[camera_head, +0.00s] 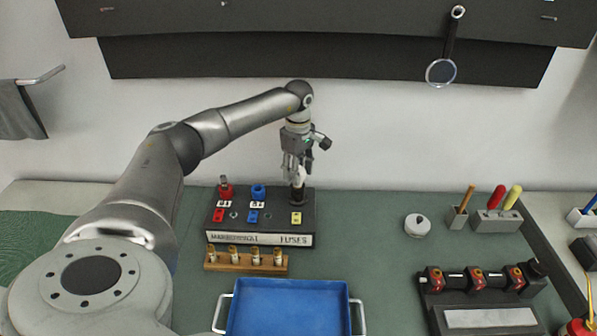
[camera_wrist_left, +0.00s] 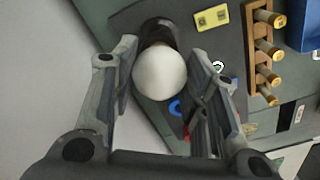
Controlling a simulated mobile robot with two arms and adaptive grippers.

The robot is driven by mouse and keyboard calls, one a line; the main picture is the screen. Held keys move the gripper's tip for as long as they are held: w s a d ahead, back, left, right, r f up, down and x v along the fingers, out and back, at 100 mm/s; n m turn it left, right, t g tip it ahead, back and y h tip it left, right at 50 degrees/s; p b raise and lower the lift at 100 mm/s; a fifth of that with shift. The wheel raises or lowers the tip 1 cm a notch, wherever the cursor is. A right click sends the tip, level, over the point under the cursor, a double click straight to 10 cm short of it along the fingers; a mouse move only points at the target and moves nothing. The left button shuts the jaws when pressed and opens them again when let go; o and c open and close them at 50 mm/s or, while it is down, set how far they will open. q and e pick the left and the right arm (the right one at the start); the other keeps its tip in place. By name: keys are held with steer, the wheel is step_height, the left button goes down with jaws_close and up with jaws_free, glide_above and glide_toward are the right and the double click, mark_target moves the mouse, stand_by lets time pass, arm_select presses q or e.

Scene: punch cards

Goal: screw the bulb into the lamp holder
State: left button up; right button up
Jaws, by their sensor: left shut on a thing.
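The white round bulb (camera_head: 300,174) is upright over the black lamp holder (camera_head: 298,194) at the right end of the dark fuse panel (camera_head: 274,219). My left gripper (camera_head: 298,168) points down from above and is shut on the bulb. In the left wrist view the bulb (camera_wrist_left: 160,74) lies between the two fingers, with the black holder (camera_wrist_left: 158,35) directly beyond it. The bulb's lower end meets the holder's mouth; how deep it sits is hidden. My right gripper is not in view.
Red and blue fittings (camera_head: 258,192) stand on the panel left of the holder. A wooden rack (camera_head: 246,264) with several brass fuses and a blue tray (camera_head: 288,312) lie in front. A white round item (camera_head: 417,225) stands to the right. The green mat between is clear.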

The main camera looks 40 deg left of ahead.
arm_select(q)
steer(key=m, duration=0.3)
steer(key=shift+d+m+b, duration=0.25)
steer(key=shift+m+b, duration=0.05)
steer(key=shift+b, duration=0.1)
steer(key=shift+m, duration=0.6)
steer(key=shift+c, duration=0.2)
steer(key=o, duration=1.1)
steer(key=shift+w+d, duration=0.1)
steer(key=shift+d, duration=0.05)
steer(key=shift+c, duration=0.2)
steer(key=shift+a, duration=0.2)
